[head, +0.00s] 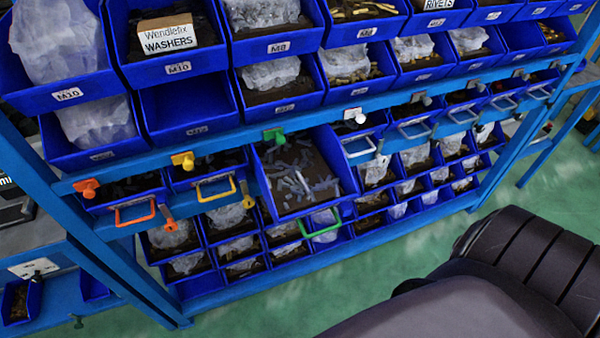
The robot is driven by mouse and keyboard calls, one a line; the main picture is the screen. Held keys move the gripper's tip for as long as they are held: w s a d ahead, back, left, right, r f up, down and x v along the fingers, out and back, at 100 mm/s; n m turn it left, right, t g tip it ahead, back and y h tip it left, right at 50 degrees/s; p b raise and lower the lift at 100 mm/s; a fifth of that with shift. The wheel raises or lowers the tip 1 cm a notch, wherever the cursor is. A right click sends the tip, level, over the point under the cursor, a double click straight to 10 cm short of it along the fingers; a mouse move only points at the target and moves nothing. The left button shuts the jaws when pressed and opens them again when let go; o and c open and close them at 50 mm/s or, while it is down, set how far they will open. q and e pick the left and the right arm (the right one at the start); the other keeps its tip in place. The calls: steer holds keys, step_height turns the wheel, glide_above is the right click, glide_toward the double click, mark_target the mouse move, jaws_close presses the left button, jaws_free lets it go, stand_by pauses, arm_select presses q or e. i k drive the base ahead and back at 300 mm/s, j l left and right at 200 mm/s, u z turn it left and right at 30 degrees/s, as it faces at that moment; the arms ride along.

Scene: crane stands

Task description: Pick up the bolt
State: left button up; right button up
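Several grey bolts (318,187) lie loose in a blue drawer (262,172) that is pulled out from the rack, near the middle of the head view. A green handle (322,229) shows at the drawer's front. I cannot tell one single bolt apart from the others. A dark, rounded part of my own body fills the lower right. Neither of my grippers is in view, and nothing is seen touching the bolts.
The blue rack (235,290) holds rows of bins, some with clear plastic bags. A washers box (168,34) sits in an upper bin. Orange (135,212) and yellow (217,188) handles are left of the drawer. Green floor (400,255) is clear in front.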

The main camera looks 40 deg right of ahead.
mark_target(295, 170)
steer(key=z, duration=1.1)
